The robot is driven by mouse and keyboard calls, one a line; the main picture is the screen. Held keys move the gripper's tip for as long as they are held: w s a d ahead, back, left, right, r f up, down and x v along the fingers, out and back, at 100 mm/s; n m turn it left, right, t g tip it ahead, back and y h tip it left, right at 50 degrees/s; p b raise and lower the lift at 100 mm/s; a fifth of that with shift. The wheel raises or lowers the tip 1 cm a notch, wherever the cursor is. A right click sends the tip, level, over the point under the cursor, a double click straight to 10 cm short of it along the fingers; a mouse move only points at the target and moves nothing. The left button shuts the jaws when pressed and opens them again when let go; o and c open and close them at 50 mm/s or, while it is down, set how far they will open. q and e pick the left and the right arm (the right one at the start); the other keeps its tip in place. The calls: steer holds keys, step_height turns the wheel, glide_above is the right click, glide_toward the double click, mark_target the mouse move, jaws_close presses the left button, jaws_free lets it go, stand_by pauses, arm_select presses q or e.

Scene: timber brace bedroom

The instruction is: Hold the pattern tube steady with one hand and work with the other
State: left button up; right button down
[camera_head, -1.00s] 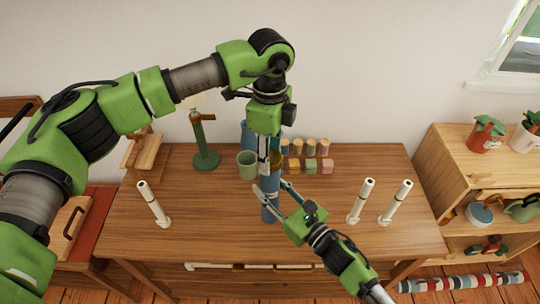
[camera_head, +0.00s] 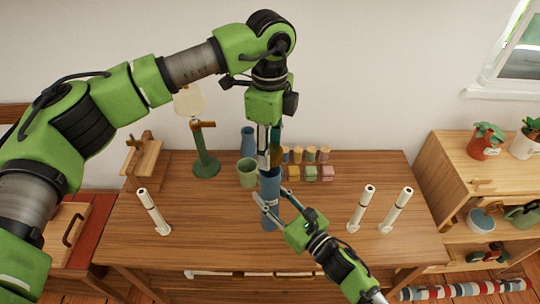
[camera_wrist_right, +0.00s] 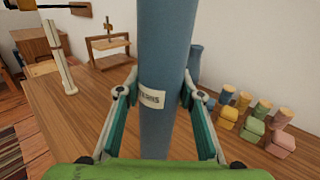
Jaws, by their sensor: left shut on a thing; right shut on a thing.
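The pattern tube (camera_head: 270,188) is a blue cylinder standing upright near the middle of the wooden table. In the right wrist view, the tube (camera_wrist_right: 164,60) fills the middle and carries a pale label with partly readable lettering. My right gripper (camera_head: 270,203) is shut around the tube's lower part, one finger on each side. My left gripper (camera_head: 270,160) points down at the tube's upper end, shut on a small brown piece there. The fingers partly hide that piece and the tube's rim, so I cannot tell whether they touch.
A green lamp stand (camera_head: 204,150) is back left.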

steer(key=c, duration=1.3)
jaws_free()
